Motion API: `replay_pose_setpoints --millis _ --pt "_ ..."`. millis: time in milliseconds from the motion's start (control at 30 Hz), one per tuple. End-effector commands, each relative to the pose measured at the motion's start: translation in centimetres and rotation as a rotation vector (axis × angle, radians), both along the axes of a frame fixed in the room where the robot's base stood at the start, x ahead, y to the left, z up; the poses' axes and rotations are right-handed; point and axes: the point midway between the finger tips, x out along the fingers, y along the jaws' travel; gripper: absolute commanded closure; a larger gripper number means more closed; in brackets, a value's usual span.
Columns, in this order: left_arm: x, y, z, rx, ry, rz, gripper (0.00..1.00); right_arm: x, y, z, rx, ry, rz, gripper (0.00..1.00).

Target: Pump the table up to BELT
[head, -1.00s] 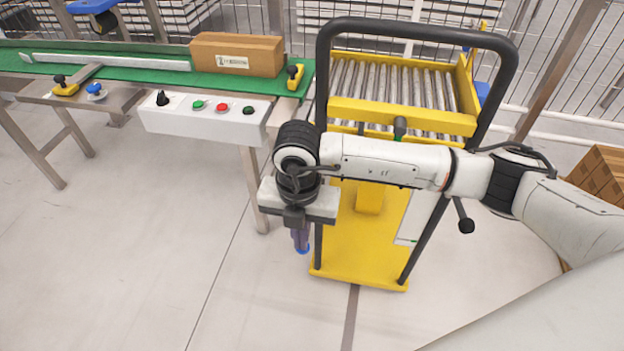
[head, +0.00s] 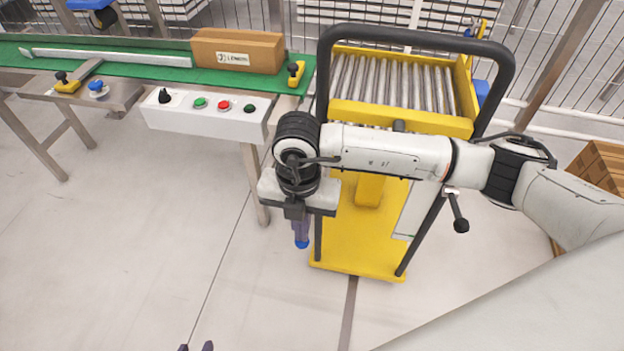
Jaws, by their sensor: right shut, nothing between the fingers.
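The table (head: 400,118) is the yellow roller top of a wheeled cart with a black push-bar frame (head: 415,34). It looks close to the green belt (head: 120,56) in height; I cannot judge the exact level. A lever with a black knob (head: 461,225) hangs at the cart's right side. My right gripper (head: 301,240) points down, shut and empty, in front of the cart's left post and well left of the lever. My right forearm crosses the cart and hides part of its column. My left gripper (head: 195,347) shows only two dark fingertips, apart, at the bottom edge.
A cardboard box (head: 237,52) sits on the belt. A white control panel (head: 205,115) with a black knob and several buttons hangs at the conveyor's front. Stacked brown cartons (head: 597,172) stand at the right. The floor at the left front is clear.

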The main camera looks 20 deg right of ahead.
Motion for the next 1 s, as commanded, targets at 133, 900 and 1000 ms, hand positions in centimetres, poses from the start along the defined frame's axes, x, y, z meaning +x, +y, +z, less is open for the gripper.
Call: replay_pose_setpoints --millis 133,900,1000 --pt "0.0 0.0 2.0 0.005 0.002 0.001 0.69 0.2 -0.1 3.1 0.000 -0.004 -0.001 1.00" --pt "-0.1 0.3 3.8 0.015 0.008 0.008 0.69 0.5 -0.2 7.4 -0.001 -0.001 -0.001 1.00" --pt "-0.1 0.3 3.3 0.015 0.008 0.006 0.69 0.5 -0.3 6.8 0.000 -0.002 -0.001 1.00"
